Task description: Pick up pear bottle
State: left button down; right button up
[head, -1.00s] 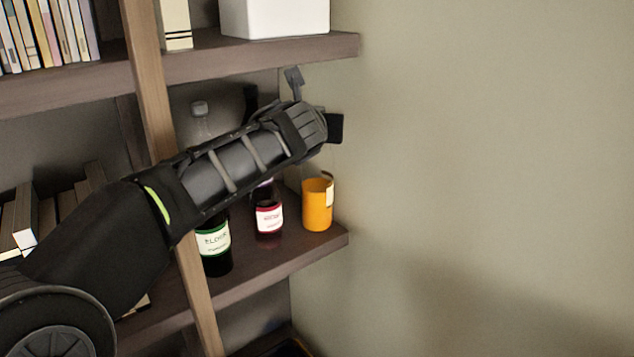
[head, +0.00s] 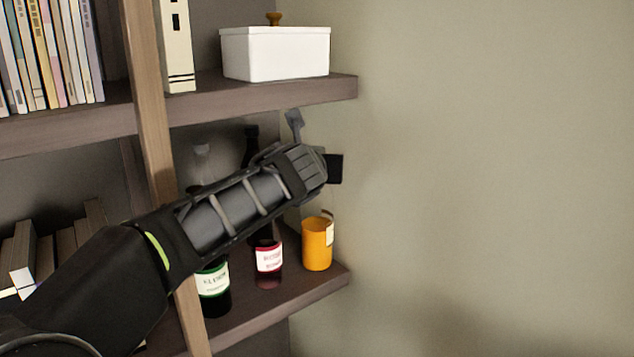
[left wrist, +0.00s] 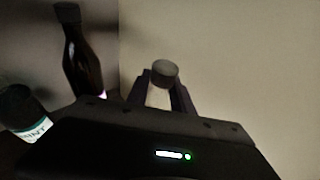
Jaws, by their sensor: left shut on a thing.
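The pear bottle, taken to be the one with the orange lower body (head: 317,245) and a pale label at its side, is at the right end of the middle shelf in the head view. Its base appears to be at the shelf surface. My left gripper (head: 316,150) is above it, with its hand hiding most of the bottle's upper part. In the left wrist view the grey cap (left wrist: 165,70) shows between the two fingers of my left gripper (left wrist: 166,95), which are shut on the neck below it. My right gripper is in neither view.
A red-labelled dark bottle (head: 268,258) and a green-labelled bottle (head: 214,285) stand to the left on the middle shelf (head: 290,297). A clear-necked bottle and another dark bottle are behind my arm. A white lidded box (head: 275,54) sits above. The right side is bare wall.

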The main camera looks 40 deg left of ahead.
pick_arm(q)
jog(key=shift+d+r, duration=0.1)
jog(key=shift+r, duration=0.15)
jog(key=s+d+b, duration=0.1)
jog(key=s+d, duration=0.3)
jog(key=s, duration=0.4)
jog(key=s+d+b, duration=0.2)
jog(key=s+d, duration=0.2)
jog(key=s, duration=0.4)
jog(key=shift+d, duration=0.2)
dwell(0.5)
